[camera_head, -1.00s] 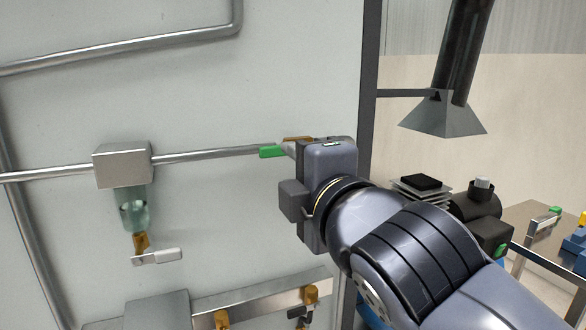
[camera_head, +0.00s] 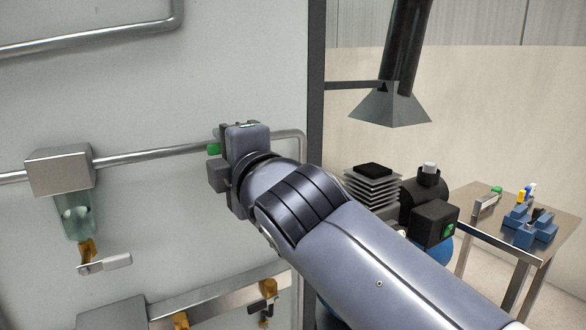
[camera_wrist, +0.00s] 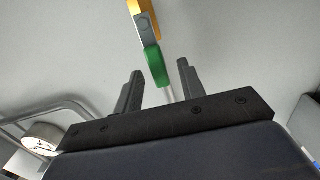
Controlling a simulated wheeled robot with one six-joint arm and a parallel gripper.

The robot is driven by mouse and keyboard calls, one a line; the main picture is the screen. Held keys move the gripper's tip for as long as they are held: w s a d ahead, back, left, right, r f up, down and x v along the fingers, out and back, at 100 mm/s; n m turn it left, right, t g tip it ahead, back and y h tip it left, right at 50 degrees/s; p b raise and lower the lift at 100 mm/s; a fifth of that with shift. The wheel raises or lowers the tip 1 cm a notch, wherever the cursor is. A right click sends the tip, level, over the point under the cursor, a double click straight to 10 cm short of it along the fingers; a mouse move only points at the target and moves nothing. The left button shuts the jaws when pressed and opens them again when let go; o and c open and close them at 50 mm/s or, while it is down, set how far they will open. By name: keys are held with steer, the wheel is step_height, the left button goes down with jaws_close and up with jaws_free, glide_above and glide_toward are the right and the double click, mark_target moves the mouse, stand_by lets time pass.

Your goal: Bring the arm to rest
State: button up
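My arm reaches from the lower right toward the pale wall panel in the head view. My gripper (camera_head: 228,150) is beside a metal pipe, and its fingers are mostly hidden there by the wrist. In the wrist view the two dark fingers (camera_wrist: 159,76) stand apart with nothing held between them. A green-ended piece (camera_wrist: 153,65) with a grey and yellow-orange part shows beyond and between the fingertips. Its green part also shows in the head view (camera_head: 213,149), just left of my gripper. I cannot tell whether a finger touches it.
A metal block with a glass cup (camera_head: 74,214) is on the pipe at left. Lower down is a rail (camera_head: 225,300) with orange fittings. A black machine (camera_head: 433,222) and a steel table (camera_head: 558,225) with blue items stand right. A dark hood (camera_head: 390,106) hangs above.

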steer(key=x, duration=0.4)
steer(key=shift+w, duration=0.15)
stand_by(0.4)
steer(key=v, duration=1.1)
steer(key=w+a+m, duration=0.2)
steer(key=w+a, duration=0.3)
steer(key=w, duration=0.4)
steer(key=shift+w+a+r, duration=0.15)
steer(key=shift+a+r, duration=0.25)
steer(key=shift+r, duration=0.1)
steer(key=shift+d, duration=0.1)
